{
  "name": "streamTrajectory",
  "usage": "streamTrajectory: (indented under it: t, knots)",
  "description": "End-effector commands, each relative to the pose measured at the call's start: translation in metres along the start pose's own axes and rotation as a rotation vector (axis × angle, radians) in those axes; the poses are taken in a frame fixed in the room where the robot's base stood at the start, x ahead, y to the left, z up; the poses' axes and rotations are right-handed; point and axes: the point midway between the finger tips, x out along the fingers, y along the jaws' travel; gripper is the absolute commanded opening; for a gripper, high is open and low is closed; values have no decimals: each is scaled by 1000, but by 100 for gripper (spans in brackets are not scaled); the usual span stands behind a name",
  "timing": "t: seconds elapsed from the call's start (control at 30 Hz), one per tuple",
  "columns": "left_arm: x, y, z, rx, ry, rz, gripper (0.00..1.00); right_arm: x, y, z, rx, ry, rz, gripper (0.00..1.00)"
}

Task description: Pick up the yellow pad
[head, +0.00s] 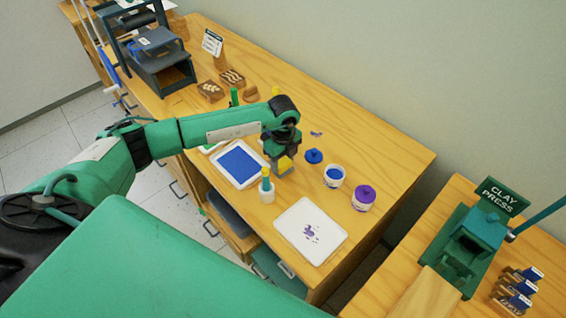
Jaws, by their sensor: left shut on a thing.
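I cannot tell whether the pad still touches the table. My right gripper is not in view.
A white tray with a blue sheet (262,170) lies left of the gripper, and a glue-like bottle (266,188) stands close in front. A blue lid (314,156), blue jar (333,177), purple jar (364,197) and purple-stained white tray (336,239) are to the right.

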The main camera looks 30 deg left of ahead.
Motion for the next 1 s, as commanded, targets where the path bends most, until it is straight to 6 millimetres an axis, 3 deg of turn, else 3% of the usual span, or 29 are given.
streamTrajectory:
  t: [0.27,0.7,1.0]
  knots:
    - [-40,-1,0,1,-1,-6,27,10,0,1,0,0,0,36]
    - [-152,-1,0,1,0,-5,27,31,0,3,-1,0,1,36]
    - [-190,0,0,0,0,-2,27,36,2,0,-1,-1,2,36]
